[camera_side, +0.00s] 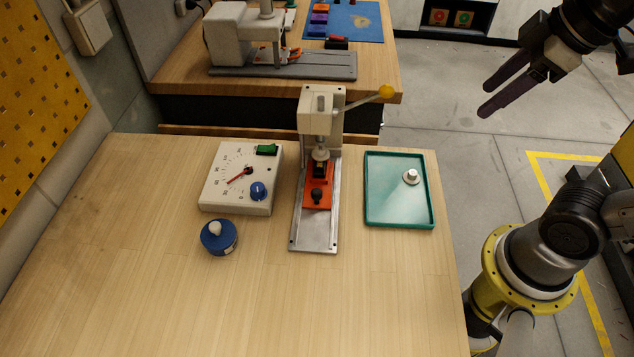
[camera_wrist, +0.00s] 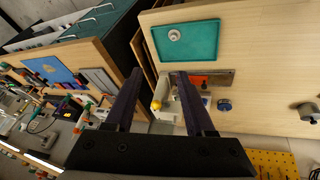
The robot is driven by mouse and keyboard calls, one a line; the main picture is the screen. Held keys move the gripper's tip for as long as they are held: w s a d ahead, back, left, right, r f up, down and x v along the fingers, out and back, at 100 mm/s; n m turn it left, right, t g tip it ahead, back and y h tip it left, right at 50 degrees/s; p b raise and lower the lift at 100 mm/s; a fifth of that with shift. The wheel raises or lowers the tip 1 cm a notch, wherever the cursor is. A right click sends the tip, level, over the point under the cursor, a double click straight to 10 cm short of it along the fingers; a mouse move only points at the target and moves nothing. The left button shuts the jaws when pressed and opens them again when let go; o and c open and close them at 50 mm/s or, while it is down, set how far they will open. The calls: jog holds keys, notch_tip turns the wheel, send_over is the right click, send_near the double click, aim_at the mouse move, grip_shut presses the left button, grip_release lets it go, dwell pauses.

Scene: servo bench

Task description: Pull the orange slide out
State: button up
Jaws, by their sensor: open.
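The orange slide (camera_side: 317,195) sits on the grey metal rail of the press (camera_side: 325,112), under the plunger, with a black knob standing on it. A black part lies on the slide's far end, below the plunger. In the wrist view the orange slide (camera_wrist: 195,80) shows on the rail, partly behind a finger. My gripper (camera_side: 483,99) is open and empty, up in the air to the right of the bench and well away from the slide. Its two dark fingers also show apart in the wrist view (camera_wrist: 157,80).
A green tray (camera_side: 431,205) with a small metal part (camera_side: 411,176) lies right of the press. A white dial box (camera_side: 217,187) and a blue round container (camera_side: 218,237) stand left. The press's lever has a yellow ball (camera_side: 386,92). The near bench top is clear.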

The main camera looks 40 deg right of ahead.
jog(key=w+a+r+n+g, duration=0.25)
jog(key=w+a+n, duration=0.2)
jog(key=w, duration=0.25)
jog(key=n+g, duration=0.3)
jog(key=n, duration=0.5)
send_over(317, 191)
notch_tip(317, 191, down, 7)
jog(key=shift+t, duration=0.25)
notch_tip(317, 191, down, 13)
jog(key=shift+f, duration=0.1)
grip_shut()
